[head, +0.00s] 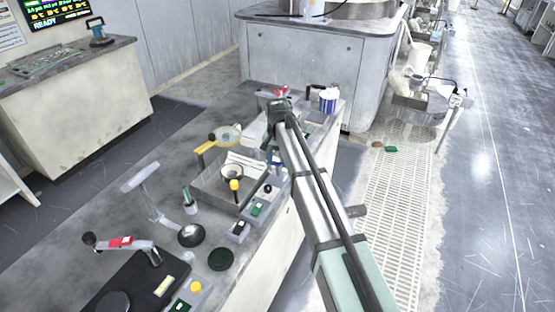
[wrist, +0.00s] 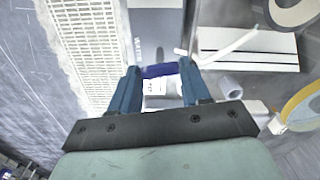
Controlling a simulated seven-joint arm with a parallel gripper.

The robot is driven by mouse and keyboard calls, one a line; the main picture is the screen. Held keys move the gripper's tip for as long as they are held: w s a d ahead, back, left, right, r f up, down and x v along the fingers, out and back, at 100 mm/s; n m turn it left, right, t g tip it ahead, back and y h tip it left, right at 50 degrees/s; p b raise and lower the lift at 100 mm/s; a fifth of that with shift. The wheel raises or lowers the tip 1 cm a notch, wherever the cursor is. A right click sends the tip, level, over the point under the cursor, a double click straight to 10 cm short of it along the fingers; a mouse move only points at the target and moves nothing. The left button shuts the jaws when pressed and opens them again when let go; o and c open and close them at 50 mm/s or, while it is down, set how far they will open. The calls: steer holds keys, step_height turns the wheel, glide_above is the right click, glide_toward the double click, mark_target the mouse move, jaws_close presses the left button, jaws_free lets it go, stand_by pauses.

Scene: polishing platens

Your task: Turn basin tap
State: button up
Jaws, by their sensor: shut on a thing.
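My gripper (head: 274,157) is low over the far right part of the bench, beside the grey tray; my arm hides part of this spot. In the wrist view its two blue fingers (wrist: 160,76) are shut on a small blue-purple piece (wrist: 159,70). I cannot tell if this piece is the tap's handle. A thin white bar (wrist: 226,50) lies just right of the fingers. A grey basin (head: 418,112) stands beyond the bench at the right, with fittings at its rim. No tap can be made out for certain.
A large grey cabinet (head: 300,72) stands behind. Floor grating (head: 400,190) runs along the right.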

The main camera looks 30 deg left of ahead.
steer(key=n, duration=1.1)
steer(key=shift+n, duration=1.8)
steer(key=o, duration=1.1)
steer(key=shift+c, duration=0.2)
step_height(320, 180, up, 14)
steer(key=shift+f, duration=0.1)
